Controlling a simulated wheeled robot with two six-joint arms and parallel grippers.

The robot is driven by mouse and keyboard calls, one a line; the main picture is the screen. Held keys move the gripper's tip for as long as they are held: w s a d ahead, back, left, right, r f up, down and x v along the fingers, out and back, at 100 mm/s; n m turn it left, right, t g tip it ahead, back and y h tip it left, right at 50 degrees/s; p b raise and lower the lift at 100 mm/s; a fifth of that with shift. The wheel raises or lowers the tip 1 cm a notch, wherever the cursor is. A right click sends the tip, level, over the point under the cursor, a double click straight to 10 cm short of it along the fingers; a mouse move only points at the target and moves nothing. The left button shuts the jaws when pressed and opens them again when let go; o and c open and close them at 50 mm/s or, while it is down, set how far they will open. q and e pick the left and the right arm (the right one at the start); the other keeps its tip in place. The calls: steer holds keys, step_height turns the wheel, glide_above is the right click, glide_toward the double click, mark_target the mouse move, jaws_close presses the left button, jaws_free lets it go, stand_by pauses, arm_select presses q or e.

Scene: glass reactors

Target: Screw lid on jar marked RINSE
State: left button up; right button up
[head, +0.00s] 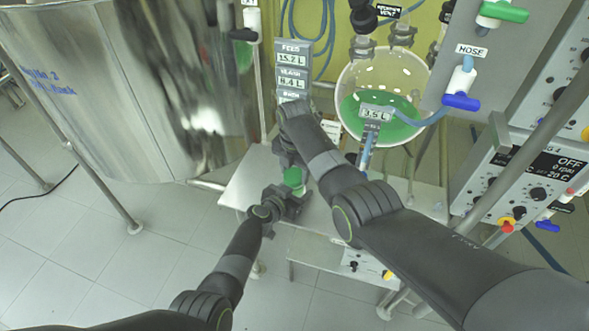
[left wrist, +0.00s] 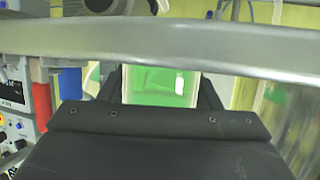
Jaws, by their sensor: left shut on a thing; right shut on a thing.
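A jar with green contents (head: 293,178) is at the front of the grey bench. My left gripper (head: 289,198) is shut on this jar. My right gripper (head: 283,152) is just behind and to the left of the jar in the head view. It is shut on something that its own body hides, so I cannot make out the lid.
A large steel tank (head: 130,90) stands at the left. A glass reactor with green liquid (head: 385,95) is behind my right arm. A control box (head: 515,180) and a blue-handled HOSE valve (head: 462,90) are at the right. The floor at the lower left is clear.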

steer(key=shift+s+f, duration=0.1)
steer(key=shift+f, duration=0.4)
arm_select(q)
jaws_close()
arm_select(e)
steer(key=m, duration=0.6)
steer(key=shift+m, duration=0.3)
steer(key=o, duration=0.9)
steer(key=shift+r, duration=2.35)
